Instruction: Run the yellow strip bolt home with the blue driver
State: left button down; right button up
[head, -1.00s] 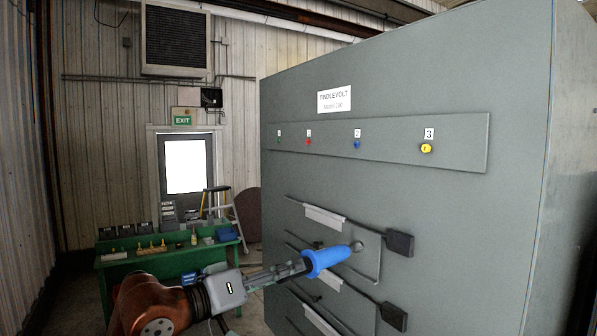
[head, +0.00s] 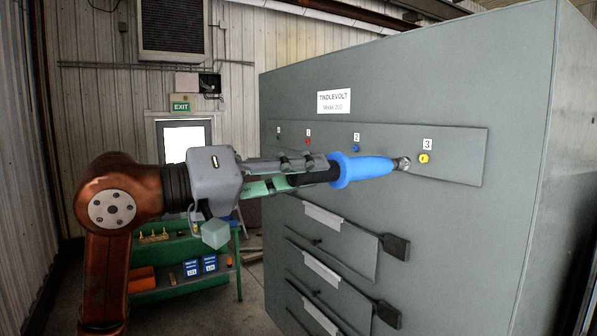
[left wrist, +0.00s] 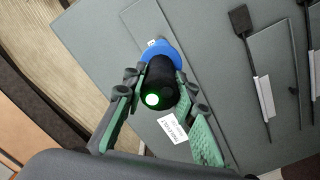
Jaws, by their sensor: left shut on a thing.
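The yellow bolt (head: 424,158) sits under the label 3 at the right end of the raised strip (head: 460,150) on the grey cabinet. My left gripper (head: 318,172) is shut on the blue driver (head: 365,169), which points right. The driver's metal tip (head: 402,163) shows just left of the yellow bolt; I cannot tell whether they touch. In the left wrist view the driver's black handle end (left wrist: 160,80) with a green light sits between the fingers, and its blue body hides the tip. My right gripper is not in view.
Blue (head: 356,150), red (head: 308,141) and green bolts sit further left on the strip. Below are drawer-like panels with black-ended handles (head: 395,246) standing out. A green table (head: 180,282) with small items stands behind my left arm.

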aim_at(338, 165)
pick_arm(q)
jog(key=shift+x, duration=2.65)
jog(key=shift+d+r, duration=0.15)
jog(key=shift+w, duration=0.1)
jog(key=shift+r, duration=0.25)
jog(key=shift+x, duration=0.8)
dwell(2.5)
jog(key=shift+a+f, duration=0.2)
jog(key=shift+a, duration=0.05)
jog(key=shift+v, duration=2.6)
jog(key=shift+r, duration=0.15)
